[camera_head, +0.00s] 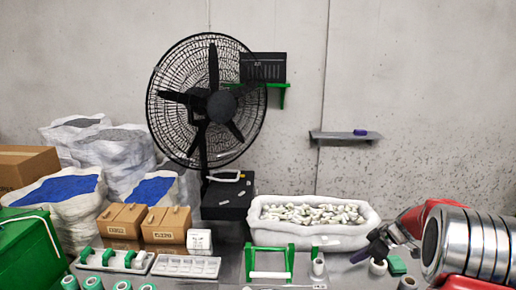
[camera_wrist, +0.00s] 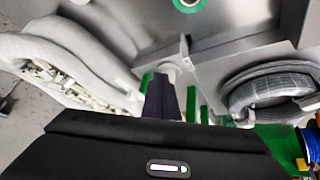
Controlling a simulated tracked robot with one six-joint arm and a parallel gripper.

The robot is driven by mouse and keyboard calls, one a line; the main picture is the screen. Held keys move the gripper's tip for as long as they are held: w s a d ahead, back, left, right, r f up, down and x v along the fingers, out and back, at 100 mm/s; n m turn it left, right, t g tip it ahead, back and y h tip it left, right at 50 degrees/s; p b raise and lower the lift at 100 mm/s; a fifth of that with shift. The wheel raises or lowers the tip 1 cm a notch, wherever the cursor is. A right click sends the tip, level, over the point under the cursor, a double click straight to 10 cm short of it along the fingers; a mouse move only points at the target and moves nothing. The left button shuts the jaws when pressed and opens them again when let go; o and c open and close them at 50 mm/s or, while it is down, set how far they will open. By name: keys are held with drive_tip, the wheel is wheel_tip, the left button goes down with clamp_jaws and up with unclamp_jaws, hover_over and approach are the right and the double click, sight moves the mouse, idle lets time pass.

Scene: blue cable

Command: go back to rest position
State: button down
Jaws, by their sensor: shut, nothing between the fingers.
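My gripper (camera_head: 368,252) is at the lower right in the head view, on the end of my red and silver arm. It is above the right part of the table. In the wrist view the dark fingers (camera_wrist: 161,98) are together, with nothing between them. A blue coil, perhaps the blue cable (camera_wrist: 310,143), shows at the right edge of the wrist view, partly cut off. A small blue-purple item (camera_head: 361,133) lies on the wall shelf (camera_head: 340,137).
A white bin of small pale parts (camera_head: 312,215) stands left of my gripper. A green frame (camera_head: 270,262) and white rolls (camera_head: 378,266) are on the table. A grey coil (camera_wrist: 268,92) is at right in the wrist view. A large fan (camera_head: 207,100) stands behind.

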drive_tip(key=s+a+r+m+h, duration=0.1)
drive_tip(key=s+a+r+m, duration=0.2)
drive_tip(key=s, duration=0.9)
drive_tip(key=s+a+r+m+h, duration=0.1)
drive_tip(key=s+a+r+m, duration=0.2)
drive_tip(key=s+a+r, duration=0.6)
drive_tip(key=s+a+r+m+h, duration=0.2)
drive_tip(key=s+a+r+m, duration=0.2)
drive_tip(key=s, duration=1.2)
wheel_tip(320, 180, up, 2)
drive_tip(key=a, duration=0.2)
drive_tip(key=shift+s+a+t, duration=0.3)
drive_tip(key=shift+s+t, duration=0.05)
drive_tip(key=shift+t, duration=0.05)
drive_tip(key=shift+s, duration=0.1)
